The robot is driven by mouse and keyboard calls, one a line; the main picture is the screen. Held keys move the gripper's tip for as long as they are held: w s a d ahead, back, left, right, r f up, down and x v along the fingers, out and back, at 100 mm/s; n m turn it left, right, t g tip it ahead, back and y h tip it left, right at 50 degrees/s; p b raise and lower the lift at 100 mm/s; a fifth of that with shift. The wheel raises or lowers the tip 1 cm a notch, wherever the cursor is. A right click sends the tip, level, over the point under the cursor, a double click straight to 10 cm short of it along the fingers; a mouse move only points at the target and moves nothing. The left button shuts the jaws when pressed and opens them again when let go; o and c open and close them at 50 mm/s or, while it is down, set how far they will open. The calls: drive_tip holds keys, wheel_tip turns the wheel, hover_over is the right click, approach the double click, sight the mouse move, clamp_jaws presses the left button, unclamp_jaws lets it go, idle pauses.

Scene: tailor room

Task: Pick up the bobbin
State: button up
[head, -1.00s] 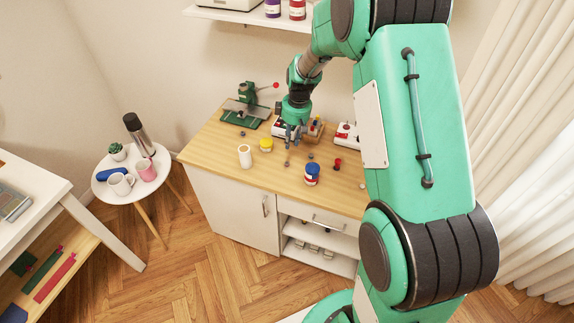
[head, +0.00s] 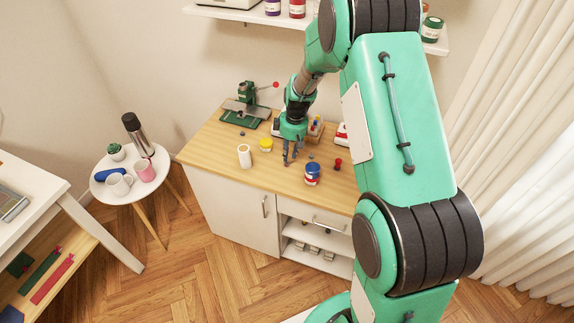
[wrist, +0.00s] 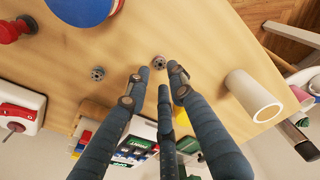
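A small grey metal bobbin (wrist: 158,62) lies on the wooden worktop, just beyond my fingertips in the wrist view. A similar small grey round piece (wrist: 97,73) lies to its left; one such piece (head: 310,157) also shows right of my gripper in the head view. My gripper (wrist: 158,78) points down at the worktop with its fingers apart and nothing between them. In the head view my gripper (head: 291,162) is low over the cabinet top, and its fingers hide the spot below. I cannot tell whether the fingertips touch the worktop.
A red piece (head: 337,163) is to the right. A green press (head: 246,107) stands at the back left. The front-left worktop is clear.

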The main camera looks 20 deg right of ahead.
sight(288, 166)
drive_tip(key=shift+w+a+f+b, duration=0.15)
drive_tip(key=shift+f+b, duration=0.3)
drive_tip(key=shift+f, duration=0.85)
drive_tip(key=shift+w+f+b, duration=0.1)
drive_tip(key=shift+f+b, duration=0.3)
drive_tip(key=shift+f, duration=0.9)
drive_tip(key=c, duration=0.3)
drive_tip(key=shift+c, duration=0.2)
drive_tip(key=shift+r+p, duration=0.3)
drive_tip(key=shift+r, duration=0.45)
wheel_tip(288, 166, up, 2)
drive_tip(key=shift+r+p, duration=0.15)
drive_tip(key=shift+p, duration=0.25)
drive_tip(key=s+a, duration=0.1)
drive_tip(key=s, duration=0.4)
drive_tip(key=s+p, duration=0.1)
drive_tip(key=s, duration=0.4)
drive_tip(key=s+a+r+p, duration=0.1)
drive_tip(key=s, duration=0.4)
drive_tip(key=shift+s+a+r, duration=0.1)
drive_tip(key=shift+s+a, duration=0.25)
drive_tip(key=shift+s, duration=0.05)
